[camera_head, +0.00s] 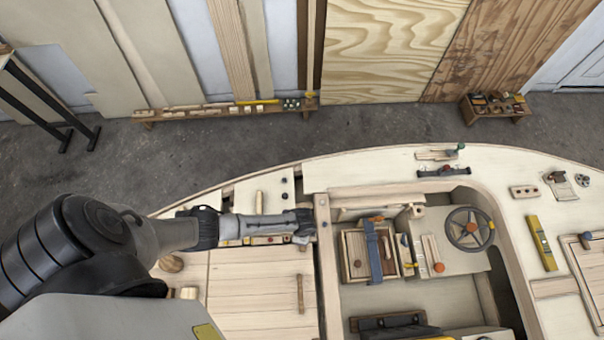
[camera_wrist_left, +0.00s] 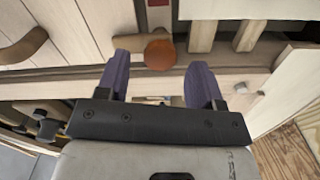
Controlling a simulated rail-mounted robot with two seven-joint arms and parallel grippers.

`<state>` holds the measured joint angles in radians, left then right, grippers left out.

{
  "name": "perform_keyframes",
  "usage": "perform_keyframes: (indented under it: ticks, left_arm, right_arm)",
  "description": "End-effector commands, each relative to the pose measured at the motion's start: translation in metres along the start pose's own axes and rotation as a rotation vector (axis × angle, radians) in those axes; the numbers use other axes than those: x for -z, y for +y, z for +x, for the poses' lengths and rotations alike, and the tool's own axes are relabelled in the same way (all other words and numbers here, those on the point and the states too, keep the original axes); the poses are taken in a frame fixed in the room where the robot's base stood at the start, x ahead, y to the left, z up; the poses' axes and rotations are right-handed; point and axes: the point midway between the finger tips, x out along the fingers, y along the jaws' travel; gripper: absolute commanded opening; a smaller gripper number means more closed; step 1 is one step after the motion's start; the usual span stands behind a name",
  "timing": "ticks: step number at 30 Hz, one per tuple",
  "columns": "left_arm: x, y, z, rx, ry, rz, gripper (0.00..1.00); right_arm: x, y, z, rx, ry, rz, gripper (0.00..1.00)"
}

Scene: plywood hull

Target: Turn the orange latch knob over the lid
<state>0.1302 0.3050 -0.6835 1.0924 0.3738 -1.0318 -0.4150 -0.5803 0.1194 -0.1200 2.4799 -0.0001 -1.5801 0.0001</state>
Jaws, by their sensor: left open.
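In the left wrist view the orange latch knob (camera_wrist_left: 160,54) shows between and just beyond my left gripper's fingertips (camera_wrist_left: 155,68). It sits on a pale wooden frame beside a planked lid (camera_wrist_left: 72,32) with a brown bar handle (camera_wrist_left: 24,45). The fingers are apart, one on each side of the knob; I cannot tell whether either touches it. In the head view my left gripper (camera_head: 304,228) is over the frame at the lid's upper right corner; the lid (camera_head: 245,285) lies below it. I cannot make out this knob there. My right gripper is not in view.
Right of the frame is an open cockpit with a wooden box (camera_head: 352,255), a blue strap (camera_head: 374,252), a steering wheel (camera_head: 470,229) and another orange knob (camera_head: 439,267). A yellow level (camera_head: 541,243) lies on the right deck.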

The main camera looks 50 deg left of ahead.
Motion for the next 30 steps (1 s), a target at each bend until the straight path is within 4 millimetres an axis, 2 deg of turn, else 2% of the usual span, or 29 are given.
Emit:
perform_keyframes:
  ticks: [9, 18, 24, 30]
  left_arm:
    - [-0.001, -0.001, -0.059, 0.002, 0.002, 0.0, 0.61]
    - [-0.001, 0.0, -0.103, 0.001, 0.001, 0.001, 0.61]
    - [-0.001, 0.0, -0.119, 0.0, -0.002, 0.0, 0.61]
    - [-0.001, 0.0, -0.123, 0.0, -0.001, 0.0, 0.61]
  right_arm:
    - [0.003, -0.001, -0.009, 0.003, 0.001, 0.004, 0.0]
    - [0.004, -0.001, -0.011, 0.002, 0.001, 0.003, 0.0]
    - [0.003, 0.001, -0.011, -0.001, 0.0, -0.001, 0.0]
    - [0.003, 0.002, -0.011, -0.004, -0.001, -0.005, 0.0]
